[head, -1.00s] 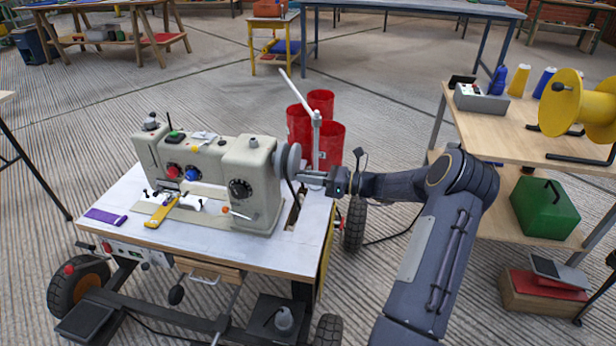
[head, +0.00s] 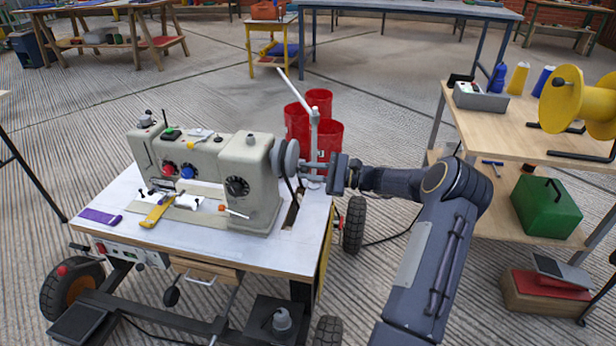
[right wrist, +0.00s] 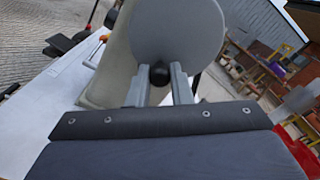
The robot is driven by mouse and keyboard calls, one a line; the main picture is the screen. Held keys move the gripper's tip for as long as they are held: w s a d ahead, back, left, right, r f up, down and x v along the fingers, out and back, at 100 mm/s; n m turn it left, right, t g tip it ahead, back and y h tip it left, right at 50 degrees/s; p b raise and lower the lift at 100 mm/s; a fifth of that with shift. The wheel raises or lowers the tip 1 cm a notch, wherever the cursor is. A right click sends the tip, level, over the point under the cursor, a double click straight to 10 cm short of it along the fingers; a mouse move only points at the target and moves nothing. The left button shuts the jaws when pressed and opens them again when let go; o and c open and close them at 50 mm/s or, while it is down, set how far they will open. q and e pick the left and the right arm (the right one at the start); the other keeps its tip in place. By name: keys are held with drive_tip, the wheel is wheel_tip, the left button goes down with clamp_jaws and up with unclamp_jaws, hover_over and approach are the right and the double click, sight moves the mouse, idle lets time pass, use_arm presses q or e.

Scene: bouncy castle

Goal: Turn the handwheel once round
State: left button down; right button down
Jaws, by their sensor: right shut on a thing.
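The handwheel (head: 289,158) is a grey disc on the right end of the beige sewing machine (head: 250,170). In the right wrist view the handwheel (right wrist: 180,32) fills the top middle, with a dark round knob (right wrist: 159,74) on its face. My right gripper (head: 310,172) is at the wheel's right side. In the right wrist view its two grey fingers (right wrist: 159,88) stand on either side of the knob and are shut on it. My left gripper is in neither view.
The machine stands on a white-topped wheeled table (head: 150,235) with a purple strip (head: 100,217) and a yellow tool (head: 156,212). A wooden bench (head: 500,130) is at the right.

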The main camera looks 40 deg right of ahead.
sight(298, 158)
drive_tip(key=n+b, duration=0.2)
drive_tip(key=n, duration=0.1)
drive_tip(key=w+d+n+b, duration=0.1)
drive_tip(key=n+b, duration=0.1)
drive_tip(key=n, duration=0.1)
drive_tip(key=d+r+n+b, duration=0.1)
drive_tip(key=n, duration=0.2)
drive_tip(key=shift+w+n+b, duration=0.25)
drive_tip(key=shift+n+b, duration=0.05)
drive_tip(key=shift+b, duration=0.1)
drive_tip(key=shift+w+d+r+n+b, duration=0.15)
drive_tip(key=shift+r+n+b, duration=0.2)
drive_tip(key=shift+n+b, duration=0.45)
drive_tip(key=shift+n, duration=0.3)
drive_tip(key=c, duration=1.3)
unclamp_jaws()
drive_tip(key=shift+r, duration=0.1)
